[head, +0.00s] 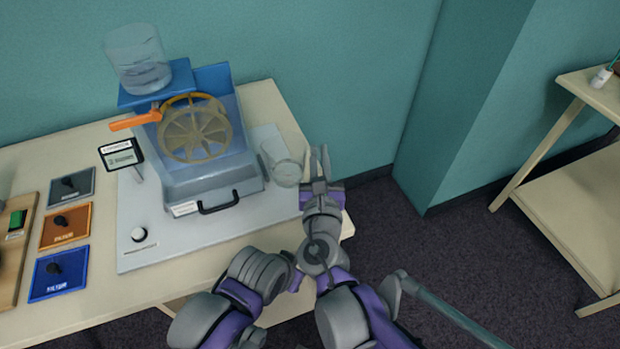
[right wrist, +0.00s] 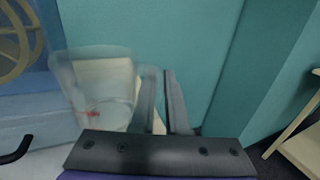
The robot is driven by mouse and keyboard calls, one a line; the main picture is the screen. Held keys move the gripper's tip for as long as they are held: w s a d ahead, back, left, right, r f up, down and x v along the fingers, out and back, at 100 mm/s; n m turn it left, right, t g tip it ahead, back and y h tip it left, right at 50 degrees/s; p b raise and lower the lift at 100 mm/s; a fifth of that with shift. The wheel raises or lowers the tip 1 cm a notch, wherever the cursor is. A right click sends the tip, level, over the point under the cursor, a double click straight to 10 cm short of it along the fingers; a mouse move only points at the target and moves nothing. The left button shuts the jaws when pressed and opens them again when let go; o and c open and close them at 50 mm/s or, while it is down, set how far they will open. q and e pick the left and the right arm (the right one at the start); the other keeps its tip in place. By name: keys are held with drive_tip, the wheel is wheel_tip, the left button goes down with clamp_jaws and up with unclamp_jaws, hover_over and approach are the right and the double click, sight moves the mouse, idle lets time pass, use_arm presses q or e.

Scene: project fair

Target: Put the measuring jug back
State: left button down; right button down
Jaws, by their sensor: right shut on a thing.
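The measuring jug (head: 281,166) is a clear, see-through cup at the right side of the pale base board. In the right wrist view the jug (right wrist: 100,88) shows just left of my fingers, with a small red mark on it. My right gripper (head: 319,166) is shut on the jug at its right side; the exact grip spot is hard to see. The jug looks slightly tilted in the head view. I cannot tell whether its bottom touches the board. My left gripper is not in view.
A water wheel machine (head: 196,130) with a blue-topped housing and a clear tank (head: 138,58) stands left of the jug. The base board (head: 150,258) has bare room in front. Coloured switch plates (head: 66,226) lie left. A teal wall stands behind.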

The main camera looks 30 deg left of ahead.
drive_tip(key=shift+f+b, duration=0.65)
drive_tip(key=shift+f, duration=2.45)
drive_tip(key=shift+f, duration=0.2)
drive_tip(key=c, duration=0.9)
unclamp_jaws()
drive_tip(key=shift+r, duration=0.2)
drive_tip(key=shift+s, duration=0.1)
